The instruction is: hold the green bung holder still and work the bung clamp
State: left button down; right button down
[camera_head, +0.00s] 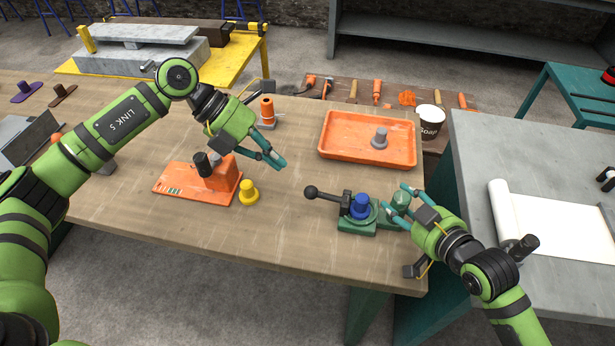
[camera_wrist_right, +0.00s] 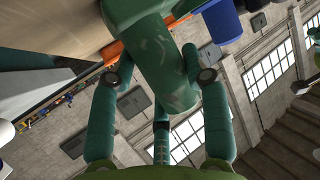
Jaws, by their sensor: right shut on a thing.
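The green bung holder (camera_head: 356,228) sits near the table's front right, with a blue bung (camera_head: 360,205) standing in it. The bung clamp (camera_head: 328,197) reaches left from the holder as a dark lever with a round black knob. My right gripper (camera_head: 399,205) is shut on the green post at the holder's right end. In the right wrist view the green post (camera_wrist_right: 175,85) lies between the fingers, and the blue bung (camera_wrist_right: 222,20) shows beyond it. My left gripper (camera_head: 281,163) hangs over the table, left of and behind the knob, touching nothing visible; its fingertips look close together, the gap unclear.
An orange fixture (camera_head: 180,186) with a black-topped block lies left of the holder, with a yellow bung (camera_head: 248,192) beside it. An orange tray (camera_head: 340,130) holding a grey bung (camera_head: 379,138) is behind. An orange cylinder (camera_head: 267,112) stands behind my left gripper. Front table is clear.

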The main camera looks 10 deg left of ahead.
pick_arm(q)
notch_tip(320, 180, up, 3)
jog(key=s+d+n, duration=0.1)
jog(key=d+n, duration=0.1)
jog(key=n, duration=1.7)
send_over(314, 194)
jog(key=s+d, duration=0.1)
jog(key=d, duration=0.1)
notch_tip(314, 194, down, 6)
jog(key=r, duration=0.1)
pick_arm(e)
jog(key=shift+d, duration=0.1)
pick_arm(q)
jog(key=a+f, duration=0.1)
jog(key=w+a+f, duration=0.1)
jog(key=f, duration=0.1)
jog(key=shift+f+t+y, duration=0.1)
jog(key=shift+t+y, duration=0.2)
